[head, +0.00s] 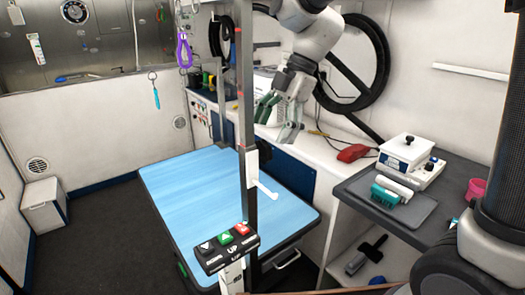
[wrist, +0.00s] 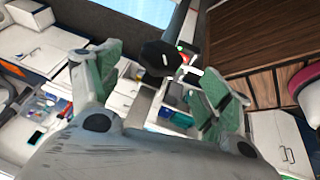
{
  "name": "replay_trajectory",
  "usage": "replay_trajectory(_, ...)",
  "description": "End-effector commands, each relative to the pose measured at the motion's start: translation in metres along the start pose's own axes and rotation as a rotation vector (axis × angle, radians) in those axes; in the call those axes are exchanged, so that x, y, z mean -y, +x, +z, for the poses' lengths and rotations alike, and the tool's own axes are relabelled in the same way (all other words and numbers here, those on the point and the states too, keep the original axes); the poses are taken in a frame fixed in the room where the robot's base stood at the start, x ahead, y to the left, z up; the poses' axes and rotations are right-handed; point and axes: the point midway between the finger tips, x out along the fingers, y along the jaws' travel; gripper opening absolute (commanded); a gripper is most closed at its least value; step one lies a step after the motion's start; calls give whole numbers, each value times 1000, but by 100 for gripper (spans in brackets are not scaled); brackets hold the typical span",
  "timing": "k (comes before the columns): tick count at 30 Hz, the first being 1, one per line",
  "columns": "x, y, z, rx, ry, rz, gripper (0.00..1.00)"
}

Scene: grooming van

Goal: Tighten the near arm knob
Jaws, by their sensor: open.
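My gripper (head: 278,118) is in the upper middle of the head view, to the right of the upright grooming post (head: 246,95), with its green-padded fingers spread and pointing down. In the wrist view, a dark faceted knob (wrist: 159,58) with a small white mark lies in line with the gap between the fingers of my gripper (wrist: 160,76). No contact with either finger shows, and its depth is hard to judge. This knob cannot be made out in the head view. A white clamp (head: 252,165) with a white rod sits lower on the post.
The blue grooming table (head: 190,205) is bare. A control box (head: 228,246) with several buttons stands in front of it. A white counter (head: 310,150) holds a red object (head: 353,152). A grey side bench (head: 362,190) with clippers is at right. Dark floor (head: 100,240) lies clear at left.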

Motion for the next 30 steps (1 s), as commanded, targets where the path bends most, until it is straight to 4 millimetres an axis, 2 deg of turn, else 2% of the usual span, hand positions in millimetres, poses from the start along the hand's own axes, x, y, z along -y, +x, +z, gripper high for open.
replay_trajectory(6,1,38,0,0,2,-4,78)
replay_trajectory(12,1,62,1,1,3,-2,78)
replay_trajectory(22,1,68,1,2,4,1,78)
replay_trajectory(23,1,68,1,2,4,1,77)
replay_trajectory(30,1,68,1,2,4,1,33)
